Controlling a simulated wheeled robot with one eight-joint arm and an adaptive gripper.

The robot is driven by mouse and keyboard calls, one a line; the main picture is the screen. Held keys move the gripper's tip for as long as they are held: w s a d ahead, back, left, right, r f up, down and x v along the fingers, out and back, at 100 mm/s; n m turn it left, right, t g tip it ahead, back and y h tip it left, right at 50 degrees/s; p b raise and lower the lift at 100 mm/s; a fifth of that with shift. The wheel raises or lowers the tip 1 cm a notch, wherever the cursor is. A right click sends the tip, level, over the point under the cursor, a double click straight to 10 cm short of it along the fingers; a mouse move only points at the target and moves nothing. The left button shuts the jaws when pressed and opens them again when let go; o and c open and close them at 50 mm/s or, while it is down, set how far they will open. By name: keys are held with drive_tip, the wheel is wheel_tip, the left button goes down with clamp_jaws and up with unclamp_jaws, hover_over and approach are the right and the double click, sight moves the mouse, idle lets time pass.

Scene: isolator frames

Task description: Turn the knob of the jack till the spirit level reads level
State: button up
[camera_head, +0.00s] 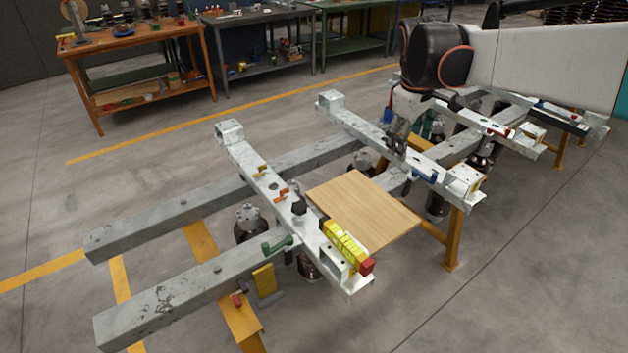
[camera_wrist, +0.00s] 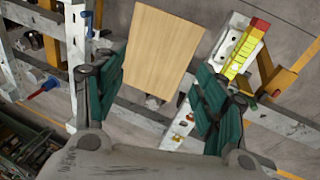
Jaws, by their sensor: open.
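A yellow spirit level (camera_head: 347,246) with a red end lies along the near end of the closest white beam (camera_head: 262,178). It also shows at the upper right of the wrist view (camera_wrist: 243,52); its bubble is too small to read. A black knob (camera_head: 299,208) stands on that beam, and a green handle (camera_head: 278,244) sticks out from its side. I cannot tell which belongs to the jack. My gripper (camera_head: 412,133) is near the second white beam, apart from the level. In the wrist view, my gripper (camera_wrist: 160,88) has its green-padded fingers wide apart, holding nothing.
A wooden board (camera_head: 364,210) lies between the two nearest white beams and shows between my fingers in the wrist view (camera_wrist: 165,50). Grey rails (camera_head: 160,298) run beneath the beams. Dark cylindrical isolators (camera_head: 248,220) stand below. Workbenches (camera_head: 135,38) stand behind; the floor at left is mostly clear.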

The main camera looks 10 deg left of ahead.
drive_tip(key=w+a+f+n+g, duration=0.1)
drive_tip(key=w+a+f, duration=0.1)
drive_tip(key=a+f, duration=0.35)
drive_tip(key=w+a+f+n, duration=0.2)
drive_tip(key=w+a, duration=0.1)
drive_tip(key=a, duration=0.5)
drive_tip(key=n+g+y, duration=0.1)
drive_tip(key=n+g, duration=0.1)
drive_tip(key=n, duration=0.1)
approach(299, 206)
wheel_tip(299, 206, down, 9)
drive_tip(key=b, duration=0.4)
drive_tip(key=shift+r, duration=0.1)
drive_tip(key=c, duration=1.1)
